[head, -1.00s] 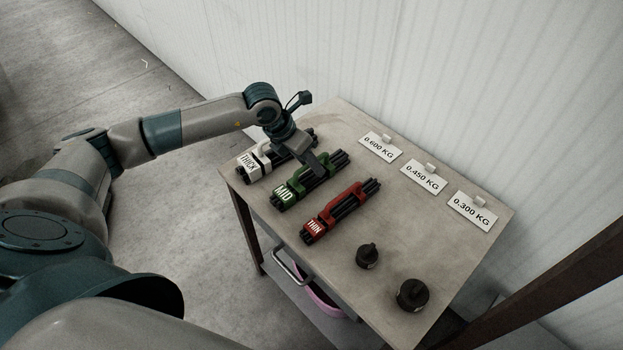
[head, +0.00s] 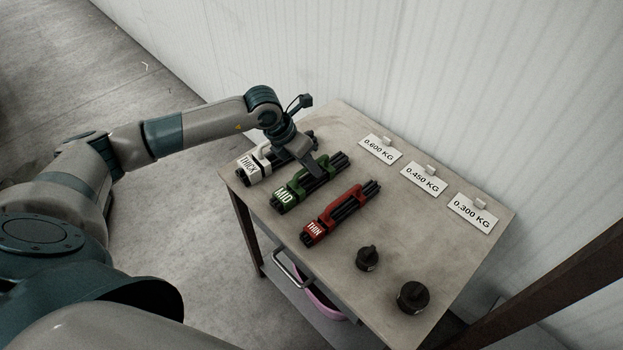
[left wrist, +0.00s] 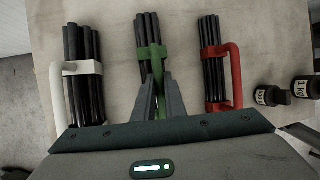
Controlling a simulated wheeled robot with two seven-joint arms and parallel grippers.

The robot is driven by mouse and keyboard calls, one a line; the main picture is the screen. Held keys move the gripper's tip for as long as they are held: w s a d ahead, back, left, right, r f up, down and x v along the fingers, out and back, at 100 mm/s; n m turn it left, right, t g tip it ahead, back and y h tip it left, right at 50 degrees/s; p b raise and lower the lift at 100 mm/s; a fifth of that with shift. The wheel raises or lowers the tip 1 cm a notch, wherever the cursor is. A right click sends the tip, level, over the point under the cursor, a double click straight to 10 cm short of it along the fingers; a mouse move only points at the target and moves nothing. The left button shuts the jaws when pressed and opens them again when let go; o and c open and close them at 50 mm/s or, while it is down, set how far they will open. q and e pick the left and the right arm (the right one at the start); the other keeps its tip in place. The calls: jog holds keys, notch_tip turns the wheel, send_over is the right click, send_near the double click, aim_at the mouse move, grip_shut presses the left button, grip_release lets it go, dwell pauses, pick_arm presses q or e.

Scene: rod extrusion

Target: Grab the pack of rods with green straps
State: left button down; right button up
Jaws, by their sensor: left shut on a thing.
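The pack of dark rods with green straps (head: 287,198) lies on the table, with a green end block marked MID and a green handle. It also shows in the left wrist view (left wrist: 149,50), upper middle. My left gripper (head: 318,167) is over this pack from above. In the left wrist view its two fingers (left wrist: 158,98) stand on either side of the green handle and are shut on it. The pack rests on the table. The handle's lower part is hidden by the gripper. My right gripper is not in view.
A white-strapped pack marked THICK (head: 249,168) lies to the left, and a red-strapped pack marked THIN (head: 317,230) to the right, both close by. Two black weights (head: 367,258) (head: 412,297) and weight signs (head: 422,180) stand farther right. The table's front right (head: 345,285) is clear.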

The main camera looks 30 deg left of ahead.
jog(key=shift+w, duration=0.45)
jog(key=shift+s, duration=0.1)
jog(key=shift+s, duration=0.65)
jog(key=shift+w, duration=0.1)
